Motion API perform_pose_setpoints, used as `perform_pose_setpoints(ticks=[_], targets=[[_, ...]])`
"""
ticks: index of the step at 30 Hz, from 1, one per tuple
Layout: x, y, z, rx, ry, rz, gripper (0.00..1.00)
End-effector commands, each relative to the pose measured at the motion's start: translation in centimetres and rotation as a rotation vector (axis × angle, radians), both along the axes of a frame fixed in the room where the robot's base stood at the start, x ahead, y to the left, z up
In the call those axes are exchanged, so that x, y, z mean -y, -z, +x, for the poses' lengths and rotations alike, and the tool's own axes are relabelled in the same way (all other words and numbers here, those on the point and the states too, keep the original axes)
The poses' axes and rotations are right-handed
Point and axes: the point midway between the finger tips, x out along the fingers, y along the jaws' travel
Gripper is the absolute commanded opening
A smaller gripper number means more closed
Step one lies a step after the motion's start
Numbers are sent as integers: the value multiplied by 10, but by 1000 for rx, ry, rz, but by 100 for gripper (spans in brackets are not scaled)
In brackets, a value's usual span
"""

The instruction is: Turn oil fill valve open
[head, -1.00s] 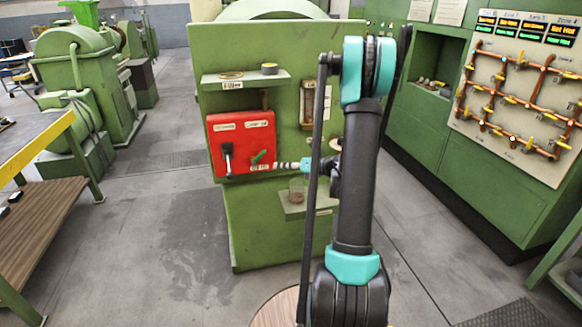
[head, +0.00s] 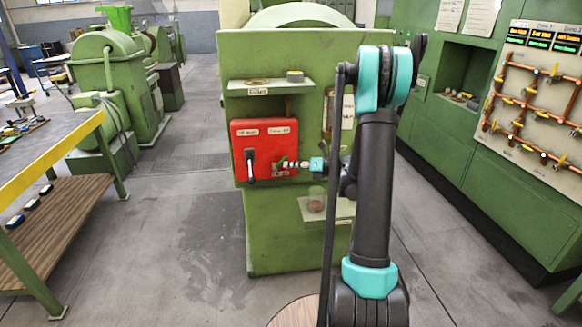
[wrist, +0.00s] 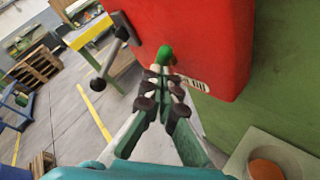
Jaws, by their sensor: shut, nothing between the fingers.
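A red panel (head: 262,135) is fixed to the front of the green machine and carries two handles under small labels too blurred to read. A black lever (head: 250,166) hangs down on its left; it also shows in the wrist view (wrist: 108,65). A small green handle (head: 281,163) sits at its lower right; it also shows in the wrist view (wrist: 165,54). My gripper (head: 288,165) reaches in from the right, its fingers shut and empty. In the wrist view the fingertips (wrist: 163,74) lie right by the green handle, partly covering it; I cannot tell whether they touch.
A green shelf (head: 270,88) juts out above the panel, and a lower ledge (head: 340,210) with a cup sits below my gripper. A workbench (head: 60,150) stands at the left. A green cabinet (head: 480,190) stands at the right. Floor is clear between.

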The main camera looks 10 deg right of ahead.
Motion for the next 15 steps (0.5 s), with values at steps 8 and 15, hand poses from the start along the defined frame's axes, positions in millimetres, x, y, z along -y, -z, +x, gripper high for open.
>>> perform_pose_setpoints(ticks=[8,15], targets=[[-2,-4,0,0,0,-51,0],[-3,-6,0,0,-1,-90,0]])
